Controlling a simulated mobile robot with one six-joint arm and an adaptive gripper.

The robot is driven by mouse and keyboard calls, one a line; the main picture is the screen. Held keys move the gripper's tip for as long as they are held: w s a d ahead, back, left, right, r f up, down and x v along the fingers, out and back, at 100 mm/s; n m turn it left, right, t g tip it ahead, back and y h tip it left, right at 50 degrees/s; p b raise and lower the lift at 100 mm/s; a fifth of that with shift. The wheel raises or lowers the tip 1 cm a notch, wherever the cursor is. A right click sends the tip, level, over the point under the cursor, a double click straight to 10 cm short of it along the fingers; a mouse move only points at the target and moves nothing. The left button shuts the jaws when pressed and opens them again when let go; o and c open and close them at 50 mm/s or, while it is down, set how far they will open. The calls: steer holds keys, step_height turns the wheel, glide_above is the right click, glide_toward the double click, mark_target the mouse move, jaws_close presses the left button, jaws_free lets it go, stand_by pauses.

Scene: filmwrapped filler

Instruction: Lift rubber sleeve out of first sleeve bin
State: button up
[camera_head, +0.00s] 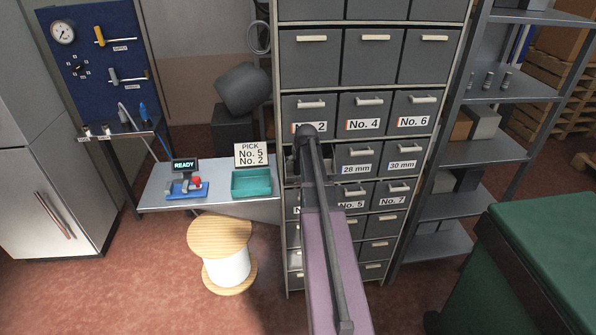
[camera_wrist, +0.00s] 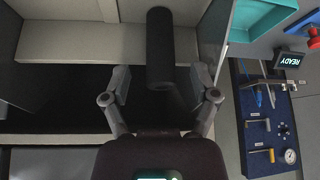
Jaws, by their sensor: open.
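The rubber sleeve (camera_wrist: 160,45) is a dark cylinder in the wrist view. Its near end lies between the tips of my gripper (camera_wrist: 160,78), which is open with a gap visible on both sides of the sleeve. The sleeve lies over a pale ledge of an open bin (camera_wrist: 70,42) with a dark interior. In the head view my arm reaches to the left column of the drawer cabinet, below the No. 2 drawer (camera_head: 318,128). There my arm hides most of the open bin and the sleeve cannot be made out.
The grey cabinet has labelled drawers, including No. 4 (camera_head: 363,124) and 28 mm (camera_head: 357,168). Left of it, a bench (camera_head: 155,195) bears a teal tray (camera_head: 251,183), a pick sign (camera_head: 252,155) and a READY display (camera_head: 184,165). A wooden spool (camera_head: 221,240) stands in front.

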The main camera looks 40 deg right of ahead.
steer(key=shift+w+f, duration=0.1)
steer(key=shift+f, duration=0.15)
stand_by(0.4)
steer(key=shift+r, duration=0.1)
jaws_close()
